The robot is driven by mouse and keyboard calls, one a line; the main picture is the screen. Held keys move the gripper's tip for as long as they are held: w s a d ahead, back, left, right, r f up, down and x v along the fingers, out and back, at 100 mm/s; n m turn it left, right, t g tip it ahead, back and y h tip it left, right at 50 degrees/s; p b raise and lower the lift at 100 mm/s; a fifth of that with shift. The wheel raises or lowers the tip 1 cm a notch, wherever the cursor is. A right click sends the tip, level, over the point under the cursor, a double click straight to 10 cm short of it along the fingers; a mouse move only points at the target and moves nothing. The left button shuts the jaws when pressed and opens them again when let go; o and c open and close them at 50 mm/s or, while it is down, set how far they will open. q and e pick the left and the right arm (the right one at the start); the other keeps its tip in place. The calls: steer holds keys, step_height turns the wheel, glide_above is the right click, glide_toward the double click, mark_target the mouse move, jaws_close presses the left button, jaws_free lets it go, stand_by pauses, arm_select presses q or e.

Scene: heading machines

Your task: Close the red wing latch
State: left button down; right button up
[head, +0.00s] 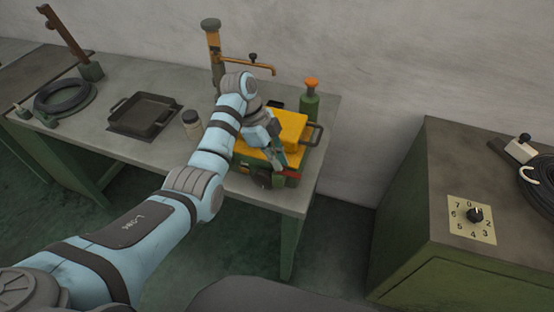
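A yellow and dark green machine (292,124) with a raised handle at its right side sits at the right end of the grey workbench. A small red piece (291,173), which looks like the red wing latch, shows low on its front right; most of it is hidden. My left gripper (279,163) points down at the machine's front, right beside the red piece. Whether it touches it, and whether its fingers are open, I cannot tell. My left arm hides the machine's left part. My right gripper is not in view.
On the workbench (140,75) stand a tap post (213,45), a green bottle with an orange top (310,100), a small jar (192,122), a black tray (146,113) and a black ring (66,95). A green cabinet with a numbered dial (473,216) stands right, across a floor gap.

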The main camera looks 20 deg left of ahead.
arm_select(q)
steer(key=n+p, duration=0.1)
steer(key=p, duration=0.1)
steer(key=n+p, duration=0.1)
steer(key=shift+s+r+t+p, duration=0.15)
steer(key=shift+r+t+p, duration=0.05)
steer(key=shift+t+p, duration=0.2)
steer(key=shift+f+n+t+p, duration=0.1)
steer(key=shift+n+t+p, duration=0.2)
steer(key=shift+n+p, duration=0.55)
steer(key=n+t, duration=0.1)
steer(key=n, duration=0.2)
steer(key=shift+f+y, duration=0.15)
steer(key=shift+y, duration=0.15)
steer(key=n, duration=0.2)
steer(key=n+t+y, duration=0.1)
steer(key=n, duration=0.1)
steer(key=shift+s+d+n, duration=0.1)
steer(key=shift+d+n, duration=0.05)
steer(key=shift+n, duration=0.1)
steer(key=n+y, duration=0.1)
steer(key=n, duration=0.2)
steer(key=n+t+y, duration=0.1)
steer(key=n, duration=0.2)
steer(key=shift+d+n, duration=0.1)
steer(key=shift+n, duration=0.3)
steer(key=shift+y, duration=0.3)
steer(key=c, duration=1.8)
jaws_free()
